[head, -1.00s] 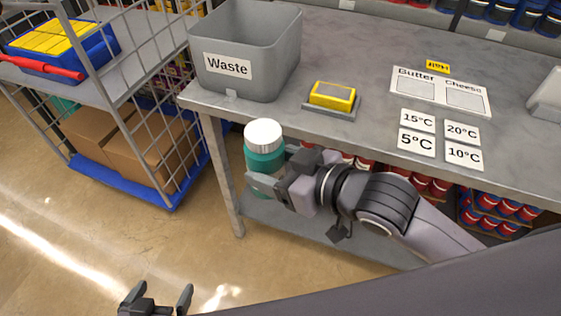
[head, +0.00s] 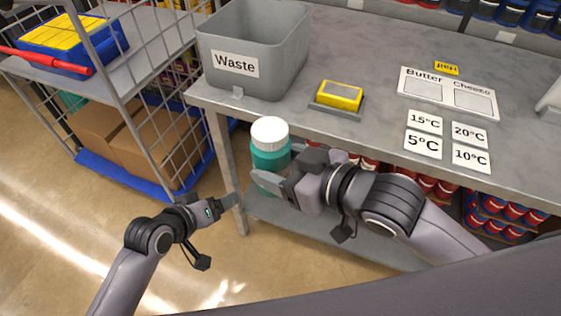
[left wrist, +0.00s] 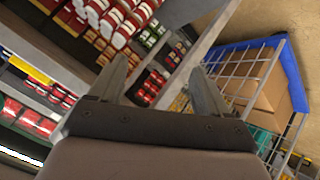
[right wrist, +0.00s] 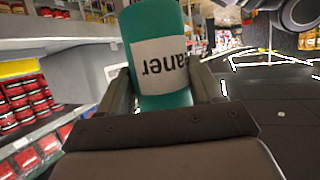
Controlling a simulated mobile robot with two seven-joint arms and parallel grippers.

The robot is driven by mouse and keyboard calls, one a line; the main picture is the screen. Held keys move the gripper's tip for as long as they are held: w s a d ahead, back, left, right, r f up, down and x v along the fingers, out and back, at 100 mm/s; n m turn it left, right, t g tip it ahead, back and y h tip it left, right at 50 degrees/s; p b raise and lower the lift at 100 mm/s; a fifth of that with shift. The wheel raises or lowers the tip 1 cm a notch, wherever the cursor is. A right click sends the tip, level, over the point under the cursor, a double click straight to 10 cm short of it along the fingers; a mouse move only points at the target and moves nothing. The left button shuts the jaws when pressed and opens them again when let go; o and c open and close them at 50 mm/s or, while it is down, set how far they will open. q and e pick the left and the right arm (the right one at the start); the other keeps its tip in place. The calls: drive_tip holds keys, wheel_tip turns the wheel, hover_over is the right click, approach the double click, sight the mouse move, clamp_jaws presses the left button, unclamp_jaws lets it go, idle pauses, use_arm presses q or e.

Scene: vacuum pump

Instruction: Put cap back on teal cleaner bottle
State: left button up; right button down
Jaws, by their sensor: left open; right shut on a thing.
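The teal cleaner bottle (head: 270,160) is held upright in front of the table's near edge. A white cap-like top (head: 269,131) shows on its upper end. My right gripper (head: 279,165) is shut on the bottle's body, one finger on each side. My left gripper (head: 228,203) is open and empty, to the left of and lower than the bottle. Its spread fingers show in the left wrist view (left wrist: 163,85).
A wire cart (head: 145,85) with boxes stands to the left. Open floor lies before the table.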

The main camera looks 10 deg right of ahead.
use_arm(q)
drive_tip(key=w+d+r+g, duration=0.2)
drive_tip(key=w+d+r, duration=0.2)
drive_tip(key=w+r, duration=0.25)
wheel_tip(320, 180, up, 27)
drive_tip(key=n+g+y, duration=0.5)
drive_tip(key=n+g, duration=0.1)
hover_over(269, 128)
drive_tip(key=w, duration=0.1)
drive_tip(key=shift+w, duration=0.1)
drive_tip(key=shift+s+r+n+y, duration=0.35)
drive_tip(key=shift+s+n+y, duration=0.05)
drive_tip(key=shift+s, duration=0.15)
drive_tip(key=shift+f, duration=0.1)
drive_tip(key=shift+f, duration=3.95)
